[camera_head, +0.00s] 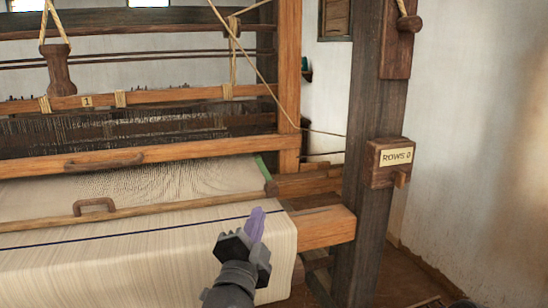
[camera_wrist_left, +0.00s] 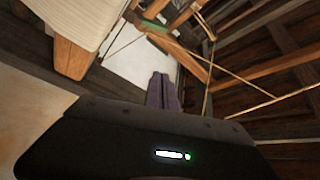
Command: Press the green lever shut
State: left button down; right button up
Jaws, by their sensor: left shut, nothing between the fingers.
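A narrow green piece (camera_head: 263,167), which looks like the green lever, stands at the right edge of the woven cloth, by the end of the wooden bar. A green patch (camera_wrist_left: 152,27) also shows near the top of the left wrist view, on a wooden part. My left gripper (camera_head: 257,222) is shut and empty, its purple fingers pointing up in front of the cloth, below the green piece in the picture and apart from it. Its fingers (camera_wrist_left: 161,92) also show in the left wrist view. My right gripper is not in view.
The cream cloth (camera_head: 150,265) covers the front beam, whose wooden end (camera_head: 326,228) sticks out right of my gripper. A dark upright post (camera_head: 366,100) carries a "ROWS 0" box (camera_head: 391,162). A wooden bar with a handle (camera_head: 95,206) crosses the cloth.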

pick_arm(q)
jog(key=s+d+f+n+g+h, duration=0.1)
jog(key=d+f+n+g, duration=0.15)
jog(key=f, duration=0.45)
jog(key=d+f+n+g+h, duration=0.1)
jog(key=d+f+n+g, duration=0.15)
jog(key=f, duration=0.35)
jog(key=s+f+n+g, duration=0.2)
jog(key=s+f+g, duration=0.1)
jog(key=f, duration=0.7)
jog(key=s+f+n+g, duration=0.2)
jog(key=f, duration=0.7)
jog(key=s+a+f+n+g, duration=0.3)
jog(key=s+a+f+g, duration=0.1)
jog(key=s+f, duration=0.8)
jog(key=s+a+f+n+g+y, duration=0.1)
jog(key=s+a+f+n+g, duration=0.3)
jog(key=s+f, duration=0.8)
jog(key=shift+a+f+g+y, duration=0.35)
jog(key=shift+f+g, duration=0.35)
jog(key=shift+f, duration=0.15)
jog(key=c, duration=2.2)
grip_release()
jog(key=shift+s, duration=0.1)
